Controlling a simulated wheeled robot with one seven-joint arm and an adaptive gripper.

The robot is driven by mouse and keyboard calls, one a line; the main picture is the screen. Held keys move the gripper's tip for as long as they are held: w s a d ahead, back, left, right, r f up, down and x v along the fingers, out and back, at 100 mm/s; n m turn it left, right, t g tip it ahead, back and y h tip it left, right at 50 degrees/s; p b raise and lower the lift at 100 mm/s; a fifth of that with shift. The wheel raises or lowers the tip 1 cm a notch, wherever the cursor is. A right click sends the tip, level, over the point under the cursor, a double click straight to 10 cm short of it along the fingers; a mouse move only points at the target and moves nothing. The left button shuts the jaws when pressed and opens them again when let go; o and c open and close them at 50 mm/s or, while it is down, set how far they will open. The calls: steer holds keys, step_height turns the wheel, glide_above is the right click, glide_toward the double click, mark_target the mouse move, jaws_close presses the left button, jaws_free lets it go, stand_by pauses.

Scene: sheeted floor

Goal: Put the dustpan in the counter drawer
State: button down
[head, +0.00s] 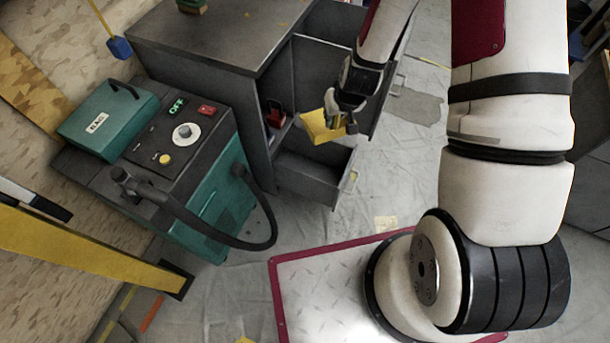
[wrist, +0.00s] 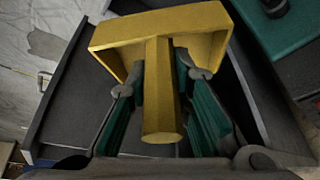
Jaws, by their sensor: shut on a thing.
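The yellow dustpan (head: 322,127) hangs in the air in front of the counter (head: 215,35). My gripper (head: 343,112) is shut on its handle. In the wrist view the dustpan (wrist: 160,30) has its broad scoop away from me, and its handle lies between the teal finger pads of my gripper (wrist: 163,90). A grey counter drawer (head: 305,182) is pulled open below the dustpan in the head view. Its visible inside looks empty, though part is hidden. In the wrist view a dark drawer (wrist: 80,105) shows beneath and left of the dustpan.
A teal machine (head: 205,200) with a black hose stands left of the drawer. A red object (head: 275,117) sits in the counter's open part behind it. A yellow beam (head: 85,250) crosses the lower left. Sheeted floor (head: 405,165) is clear right of the drawer.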

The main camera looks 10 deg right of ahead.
steer(key=w+r+b+x, duration=0.1)
steer(key=w+b+x, duration=0.1)
steer(key=b+x, duration=1.6)
steer(key=w+b, duration=0.1)
steer(key=b, duration=0.8)
steer(key=shift+d, duration=0.15)
steer(key=shift+b, duration=0.6)
